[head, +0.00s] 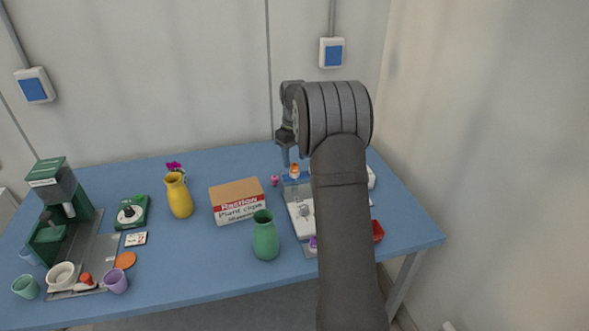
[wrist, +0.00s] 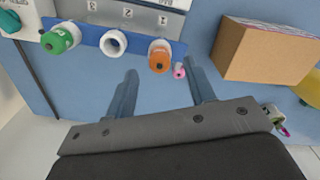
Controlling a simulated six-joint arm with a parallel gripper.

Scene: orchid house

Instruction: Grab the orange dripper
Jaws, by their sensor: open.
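The orange dripper (wrist: 159,56) stands in a blue holder strip (wrist: 87,38) in the wrist view, beside a white one (wrist: 113,43) and a green one (wrist: 62,38). In the head view the orange dripper (head: 295,171) shows just left of my arm, orange on top and pale below. My gripper (wrist: 161,67) is open and empty. In the wrist view its fingertips appear to either side of the orange dripper, and I see no contact. In the head view my gripper (head: 285,157) hangs above and slightly left of the dripper. My arm hides part of the holder area.
A small pink object (wrist: 179,70) lies close beside the orange dripper, between the fingers in the picture. A cardboard box (head: 237,199), a green vase (head: 265,236) and a yellow vase (head: 179,195) stand to the left. The blue table (head: 185,275) is clear along its front middle.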

